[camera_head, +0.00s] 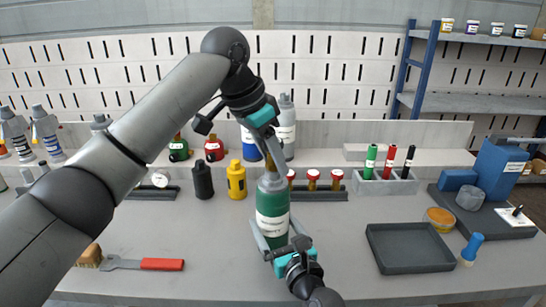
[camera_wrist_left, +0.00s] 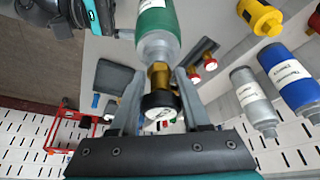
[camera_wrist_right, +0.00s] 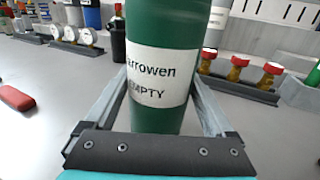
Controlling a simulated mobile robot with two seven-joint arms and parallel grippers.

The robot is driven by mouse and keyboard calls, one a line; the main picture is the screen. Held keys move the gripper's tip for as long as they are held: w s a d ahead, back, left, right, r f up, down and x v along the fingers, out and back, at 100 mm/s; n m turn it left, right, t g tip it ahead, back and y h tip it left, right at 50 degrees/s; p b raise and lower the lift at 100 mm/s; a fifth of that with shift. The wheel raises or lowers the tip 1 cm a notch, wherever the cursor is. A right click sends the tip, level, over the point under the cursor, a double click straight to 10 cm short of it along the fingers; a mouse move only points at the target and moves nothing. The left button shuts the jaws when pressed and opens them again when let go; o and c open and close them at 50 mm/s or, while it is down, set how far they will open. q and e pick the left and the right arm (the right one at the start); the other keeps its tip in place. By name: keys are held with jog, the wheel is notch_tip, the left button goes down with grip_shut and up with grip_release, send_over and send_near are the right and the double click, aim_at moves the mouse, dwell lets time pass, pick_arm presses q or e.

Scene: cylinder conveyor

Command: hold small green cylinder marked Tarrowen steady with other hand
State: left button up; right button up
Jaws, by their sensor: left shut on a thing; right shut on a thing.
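The small green cylinder (camera_head: 272,215) with a grey shoulder stands upright at the front middle of the bench. In the right wrist view, its white label (camera_wrist_right: 158,75) ends in "arrowen" and reads "EMPTY" below. My right gripper (camera_head: 279,238) is shut on its lower body, one finger on each side. My left gripper (camera_head: 271,158) comes from above and is shut at the cylinder's top. In the left wrist view, a brass fitting (camera_wrist_left: 158,76) with a black-rimmed round part (camera_wrist_left: 160,106) sits between the left fingers, in line with the cylinder's neck.
Behind stand a yellow cylinder (camera_head: 236,182), a black cylinder (camera_head: 203,181) and red-capped brass fittings (camera_head: 313,180) in a rack. A wrench with a red handle (camera_head: 162,264) lies at left. A dark tray (camera_head: 410,248) lies at right. Bench beside the tray's left is clear.

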pick_arm(q)
grip_shut()
jog(key=n+y, duration=0.1)
jog(key=n, duration=0.2)
jog(key=n+t, duration=0.1)
jog(key=n, duration=0.1)
jog(key=shift+n+y, duration=0.4)
jog(key=shift+t, duration=0.3)
jog(key=n+y, duration=0.2)
jog(key=n, duration=0.4)
jog(key=shift+n, duration=0.3)
